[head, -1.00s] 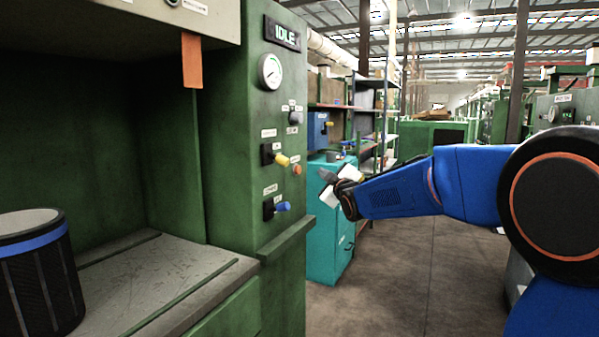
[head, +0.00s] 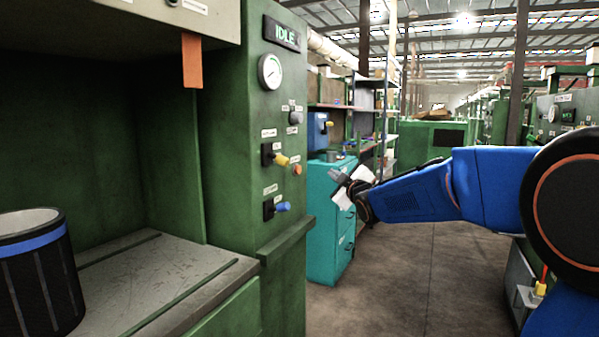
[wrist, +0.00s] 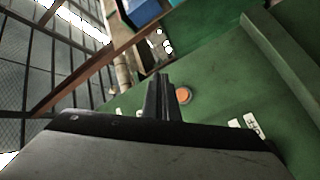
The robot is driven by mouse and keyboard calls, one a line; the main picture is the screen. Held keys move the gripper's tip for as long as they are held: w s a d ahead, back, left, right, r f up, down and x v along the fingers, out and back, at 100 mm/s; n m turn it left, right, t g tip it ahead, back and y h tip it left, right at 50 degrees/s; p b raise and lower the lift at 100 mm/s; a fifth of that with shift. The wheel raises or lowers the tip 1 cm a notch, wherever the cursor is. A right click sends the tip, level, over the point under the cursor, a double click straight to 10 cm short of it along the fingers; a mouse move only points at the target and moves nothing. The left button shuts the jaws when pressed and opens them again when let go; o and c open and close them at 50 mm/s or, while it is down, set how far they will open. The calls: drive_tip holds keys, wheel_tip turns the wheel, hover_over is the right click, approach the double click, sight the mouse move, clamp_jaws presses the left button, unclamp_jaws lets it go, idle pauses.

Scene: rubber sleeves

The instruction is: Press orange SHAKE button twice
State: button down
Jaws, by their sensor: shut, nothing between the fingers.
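The orange button (head: 297,170) is a small round button on the side face of the green machine column, right of the yellow-handled switch. It also shows in the wrist view (wrist: 183,95), just right of my fingertips. My gripper (head: 335,175) is right of the button in the head view, apart from the panel. In the wrist view my gripper (wrist: 161,80) has its dark fingers shut together with nothing between them. The label by the button is too small to read.
A yellow-handled switch (head: 281,160), a blue-handled switch (head: 283,207) and a grey knob (head: 296,117) sit near the button. A ledge (head: 287,240) juts out below. A teal cabinet (head: 322,215) stands behind my gripper.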

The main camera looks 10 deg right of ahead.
drive_tip(key=w+a, duration=0.5)
drive_tip(key=a, duration=0.2)
idle(0.4)
drive_tip(key=shift+w+a, duration=0.15)
drive_tip(key=shift+a, duration=0.05)
idle(1.9)
drive_tip(key=shift+w+a, duration=0.15)
drive_tip(key=shift+a, duration=0.05)
drive_tip(key=shift+w+a, duration=0.2)
drive_tip(key=shift+a, duration=0.05)
idle(0.9)
idle(0.4)
drive_tip(key=shift+s+d, duration=0.45)
drive_tip(key=shift+d, duration=0.15)
drive_tip(key=s+d, duration=0.1)
drive_tip(key=d, duration=0.1)
drive_tip(key=s+d, duration=0.2)
idle(0.5)
